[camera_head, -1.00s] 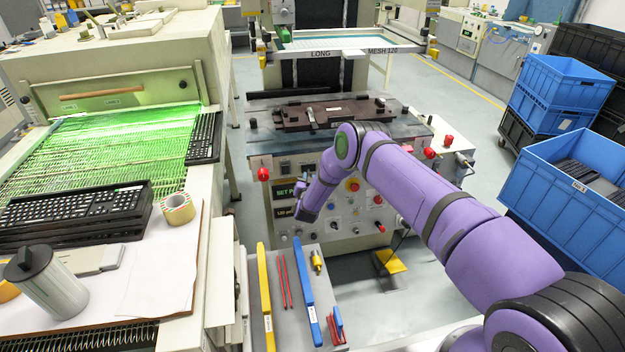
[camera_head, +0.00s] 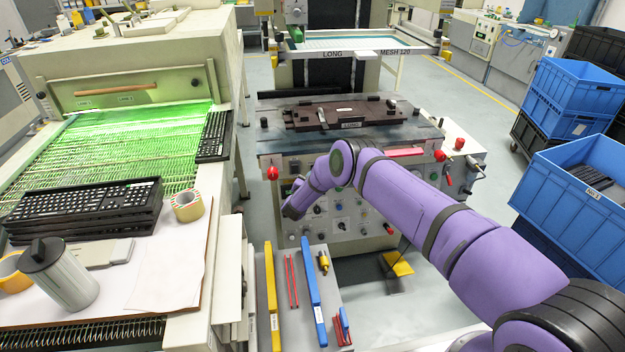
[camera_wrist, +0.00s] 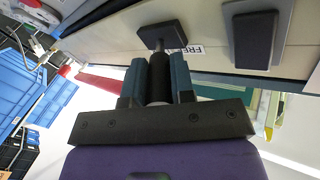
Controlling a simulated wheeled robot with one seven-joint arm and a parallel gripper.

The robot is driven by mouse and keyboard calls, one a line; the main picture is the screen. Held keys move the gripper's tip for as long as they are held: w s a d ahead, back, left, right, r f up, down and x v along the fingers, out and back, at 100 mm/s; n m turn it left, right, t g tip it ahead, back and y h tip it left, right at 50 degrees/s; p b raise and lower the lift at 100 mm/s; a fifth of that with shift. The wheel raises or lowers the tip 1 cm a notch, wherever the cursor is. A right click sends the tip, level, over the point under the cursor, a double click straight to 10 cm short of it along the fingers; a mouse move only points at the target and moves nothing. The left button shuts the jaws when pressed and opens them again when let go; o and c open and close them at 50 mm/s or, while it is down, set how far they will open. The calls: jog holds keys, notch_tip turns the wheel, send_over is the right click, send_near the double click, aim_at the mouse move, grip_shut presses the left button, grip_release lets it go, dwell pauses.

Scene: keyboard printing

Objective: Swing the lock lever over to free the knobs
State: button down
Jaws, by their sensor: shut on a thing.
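The lock lever (camera_wrist: 160,72) shows in the wrist view as a dark round grip on a square black plate, beside a white label (camera_wrist: 194,49) that reads "FRE", the rest cut off. My gripper (camera_wrist: 158,80) has its two blue-grey fingers shut on this grip, one on each side. In the head view my gripper's fingers are hidden by my purple arm, which reaches down to the printing press front (camera_head: 345,225). A red knob (camera_head: 272,173) sits at the press's left front; more red knobs (camera_head: 439,156) are at its right.
A second black square-headed part (camera_wrist: 255,40) is beside the lever. A dark fixture (camera_head: 345,112) lies on the press top. A tool table (camera_head: 288,335) stands in front, a keyboard-laden bench (camera_head: 205,300) at left, blue crates (camera_head: 575,200) at right.

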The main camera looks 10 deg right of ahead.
jog(key=c, duration=1)
grip_release()
jog(key=shift+o, duration=0.2)
jog(key=shift+a, duration=0.1)
jog(key=v, duration=1)
jog(key=shift+s, duration=0.3)
jog(key=shift+a, duration=0.2)
